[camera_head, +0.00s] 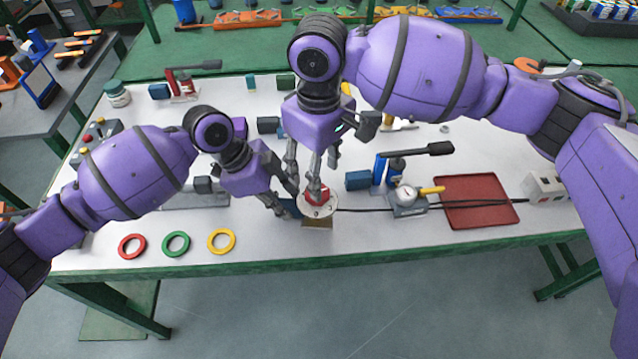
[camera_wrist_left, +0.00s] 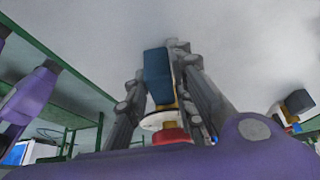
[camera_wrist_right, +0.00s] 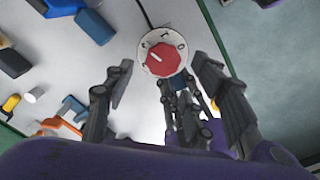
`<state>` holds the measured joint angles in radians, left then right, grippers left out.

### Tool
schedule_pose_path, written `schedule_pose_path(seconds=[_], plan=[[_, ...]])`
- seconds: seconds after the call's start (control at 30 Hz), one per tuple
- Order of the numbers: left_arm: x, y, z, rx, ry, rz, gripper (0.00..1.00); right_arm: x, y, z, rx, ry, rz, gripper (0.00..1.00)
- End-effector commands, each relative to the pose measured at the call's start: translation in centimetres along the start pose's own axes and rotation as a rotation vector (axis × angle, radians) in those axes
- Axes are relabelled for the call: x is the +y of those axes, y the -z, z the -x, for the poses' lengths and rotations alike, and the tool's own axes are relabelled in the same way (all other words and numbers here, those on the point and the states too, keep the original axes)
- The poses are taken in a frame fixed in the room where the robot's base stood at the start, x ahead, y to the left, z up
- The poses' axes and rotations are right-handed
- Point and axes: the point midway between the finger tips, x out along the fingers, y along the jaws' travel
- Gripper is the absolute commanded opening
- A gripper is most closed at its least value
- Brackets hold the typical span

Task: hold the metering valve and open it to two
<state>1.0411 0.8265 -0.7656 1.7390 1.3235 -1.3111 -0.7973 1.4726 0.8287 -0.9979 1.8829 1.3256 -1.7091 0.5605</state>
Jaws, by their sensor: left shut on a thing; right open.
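The metering valve shows a red knob (camera_head: 318,195) on a white round dial (camera_head: 317,208), with a blue body (camera_head: 289,207) beside it. My left gripper (camera_head: 285,200) is shut on the blue body, which also shows between its fingers in the left wrist view (camera_wrist_left: 157,75). My right gripper (camera_head: 305,182) is open, pointing down just above the knob. In the right wrist view the red knob (camera_wrist_right: 163,58) lies ahead between the spread fingers (camera_wrist_right: 162,72), with a pale mark on it and dark markings around the dial. I cannot read the setting surely.
Red (camera_head: 132,246), green (camera_head: 176,244) and yellow (camera_head: 221,241) rings lie at the front left of the white table. A gauge (camera_head: 406,195) with a dark hose and a red tray (camera_head: 475,202) are to the right. Blue parts and a black-handled tool (camera_head: 428,150) stand near.

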Motion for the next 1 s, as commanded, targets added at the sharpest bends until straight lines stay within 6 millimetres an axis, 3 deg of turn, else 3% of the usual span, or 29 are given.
schedule_pose_path(seconds=[0.1, 0.3, 0.7, 1.0], plan=[[-0.1, 0.1, 0.1, 0.001, 0.002, -0.001, 0.00, 0.0, -0.1, -2.3, -0.003, 0.000, 0.001, 0.51], [-0.1, 0.1, 0.1, 0.001, 0.002, -0.001, 0.00, 0.0, 0.0, -4.7, -0.001, 0.000, 0.000, 0.51], [-0.1, 0.1, 0.1, 0.001, 0.002, -0.001, 0.00, 0.0, 0.0, -5.3, 0.001, -0.001, 0.001, 0.49], [-0.1, 0.1, 0.1, 0.001, 0.001, -0.001, 0.00, 0.1, 0.0, -5.3, 0.000, -0.002, 0.001, 0.10]])
